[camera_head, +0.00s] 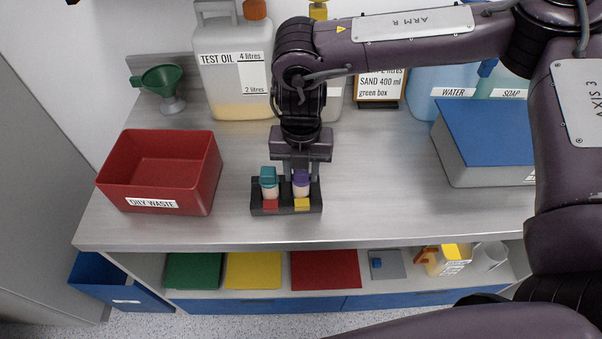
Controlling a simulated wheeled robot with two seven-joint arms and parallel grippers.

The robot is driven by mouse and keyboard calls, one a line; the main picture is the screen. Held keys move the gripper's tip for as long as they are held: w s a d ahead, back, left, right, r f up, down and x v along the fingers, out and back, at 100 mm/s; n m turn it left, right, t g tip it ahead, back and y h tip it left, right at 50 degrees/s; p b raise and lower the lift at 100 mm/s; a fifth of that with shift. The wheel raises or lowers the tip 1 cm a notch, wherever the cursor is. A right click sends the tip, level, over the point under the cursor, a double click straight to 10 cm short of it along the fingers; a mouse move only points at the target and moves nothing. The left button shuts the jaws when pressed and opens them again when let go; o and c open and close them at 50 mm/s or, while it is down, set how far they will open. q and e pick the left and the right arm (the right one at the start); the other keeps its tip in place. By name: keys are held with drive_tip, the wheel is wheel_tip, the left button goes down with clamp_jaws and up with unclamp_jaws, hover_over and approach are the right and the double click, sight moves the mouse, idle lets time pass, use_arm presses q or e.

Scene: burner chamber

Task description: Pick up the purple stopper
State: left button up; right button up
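The purple stopper (301,176) stands upright in the right place of a small dark rack (286,206), above a yellow mark. A teal stopper (268,172) stands beside it on the left, above a red mark. My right gripper (301,170) points straight down over the rack, with its fingers at the purple stopper, one on each side. The fingers are small and partly merge with the dark rack, so I cannot tell whether they press on the stopper. My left gripper is not in view.
A red oily waste bin (160,170) stands left of the rack. A test oil canister (235,75) and a green funnel (163,82) stand behind. A grey box with a blue lid (490,130) stands at the right. The bench front (400,225) is clear.

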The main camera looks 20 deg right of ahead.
drive_tip(key=shift+c, duration=0.8)
drive_tip(key=shift+r, duration=0.15)
